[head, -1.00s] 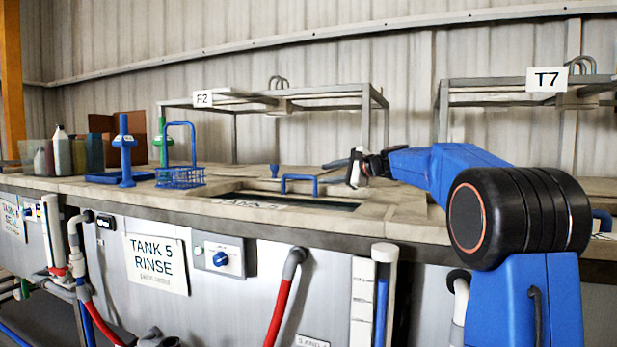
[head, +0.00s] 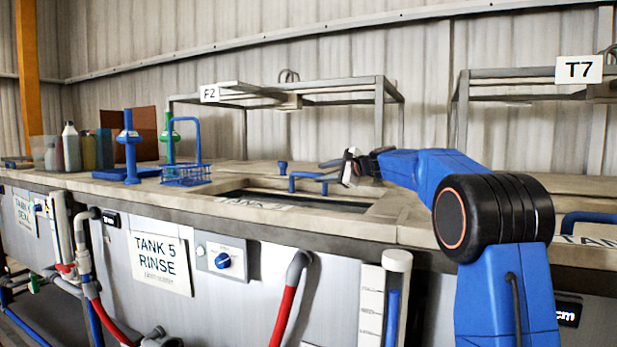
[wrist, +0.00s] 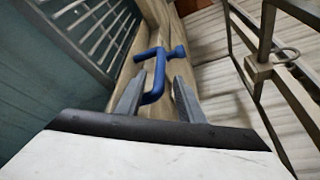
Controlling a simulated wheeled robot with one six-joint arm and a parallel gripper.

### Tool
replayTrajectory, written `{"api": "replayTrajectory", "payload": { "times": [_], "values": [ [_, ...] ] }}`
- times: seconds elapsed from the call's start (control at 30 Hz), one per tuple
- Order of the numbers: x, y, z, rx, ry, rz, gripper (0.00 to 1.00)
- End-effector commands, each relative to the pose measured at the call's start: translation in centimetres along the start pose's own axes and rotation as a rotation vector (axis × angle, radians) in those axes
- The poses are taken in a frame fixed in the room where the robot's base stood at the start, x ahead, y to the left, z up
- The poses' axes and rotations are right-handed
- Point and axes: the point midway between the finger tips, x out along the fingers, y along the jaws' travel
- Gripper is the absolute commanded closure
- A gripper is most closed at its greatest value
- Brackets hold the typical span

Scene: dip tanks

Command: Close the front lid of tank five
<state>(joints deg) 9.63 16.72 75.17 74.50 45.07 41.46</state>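Tank five, with its "TANK 5 RINSE" sign (head: 160,262), has a dark opening (head: 335,203) in its top near the front edge. Behind the opening is a pale lid with a blue handle (head: 308,176). In the wrist view the blue handle (wrist: 158,78) lies at the fingertips, part of it in line with the gap between them. My gripper (head: 335,172) is just right of the handle in the head view. In the wrist view my gripper (wrist: 159,84) has its fingers apart. Whether they touch the handle I cannot tell.
A blue wire basket (head: 186,174) and a blue post (head: 129,148) stand on the deck at left. A metal frame (head: 385,90) rises behind the opening. A small blue knob (head: 282,168) stands behind the handle. The wrist view shows a metal grid (wrist: 95,30) inside the tank.

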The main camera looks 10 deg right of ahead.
Motion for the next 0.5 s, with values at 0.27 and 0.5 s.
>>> {"api": "replayTrajectory", "payload": {
  "times": [0.27,0.5],
  "values": [
    [4.9,0.1,-0.1,0.000,0.000,0.001,0.65],
    [7.5,0.0,0.0,-0.002,0.000,0.000,0.65]
  ]
}}
